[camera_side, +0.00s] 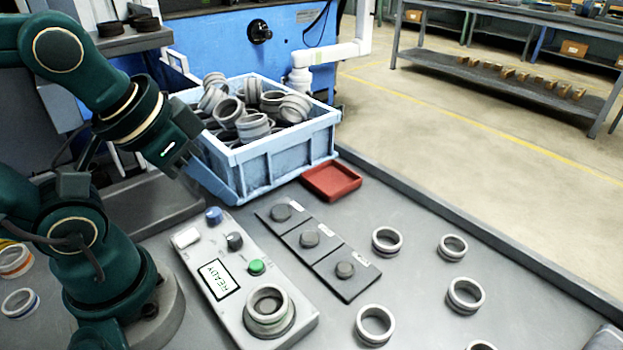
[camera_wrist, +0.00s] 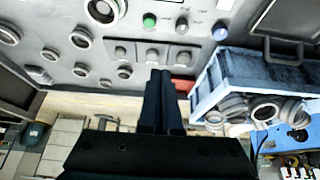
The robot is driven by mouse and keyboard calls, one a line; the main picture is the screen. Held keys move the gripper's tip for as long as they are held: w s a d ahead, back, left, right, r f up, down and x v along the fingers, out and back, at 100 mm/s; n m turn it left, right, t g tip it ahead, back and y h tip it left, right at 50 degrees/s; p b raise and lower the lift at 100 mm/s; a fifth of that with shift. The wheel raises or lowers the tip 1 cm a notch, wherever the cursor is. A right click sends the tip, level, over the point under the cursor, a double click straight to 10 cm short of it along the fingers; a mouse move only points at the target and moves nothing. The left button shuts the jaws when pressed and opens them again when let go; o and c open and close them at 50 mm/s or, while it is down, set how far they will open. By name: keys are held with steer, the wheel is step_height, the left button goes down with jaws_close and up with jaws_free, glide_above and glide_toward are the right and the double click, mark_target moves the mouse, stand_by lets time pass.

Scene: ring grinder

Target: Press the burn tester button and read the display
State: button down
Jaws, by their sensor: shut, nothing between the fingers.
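The burn tester (camera_side: 222,252) is a long pale grey box on the bench. Its display (camera_side: 218,279) reads READY. It carries a green button (camera_side: 256,267), a dark knob (camera_side: 234,241), a blue button (camera_side: 214,215) and a white one (camera_side: 187,238). A metal ring (camera_side: 267,304) sits on its round seat at the near end. My gripper (camera_side: 188,168) is above the bench, beyond the tester's far end and left of the blue crate, touching neither. In the wrist view its fingers (camera_wrist: 161,80) are together and empty, with the green button (camera_wrist: 149,20) above them.
The blue crate (camera_side: 285,174) is piled with rings (camera_side: 254,127).

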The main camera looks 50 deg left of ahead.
step_height(320, 180, up, 3)
steer(key=a+m+g+y, duration=0.2)
steer(key=g+y, duration=0.2)
steer(key=g, duration=0.2)
steer(key=m+g+y, duration=0.1)
steer(key=m+y, duration=0.4)
glide_above(257, 266)
steer(key=f, duration=0.4)
steer(key=shift+w+d, duration=0.3)
steer(key=shift+d, duration=0.1)
steer(key=shift+g, duration=0.3)
steer(key=shift+f, duration=4.4)
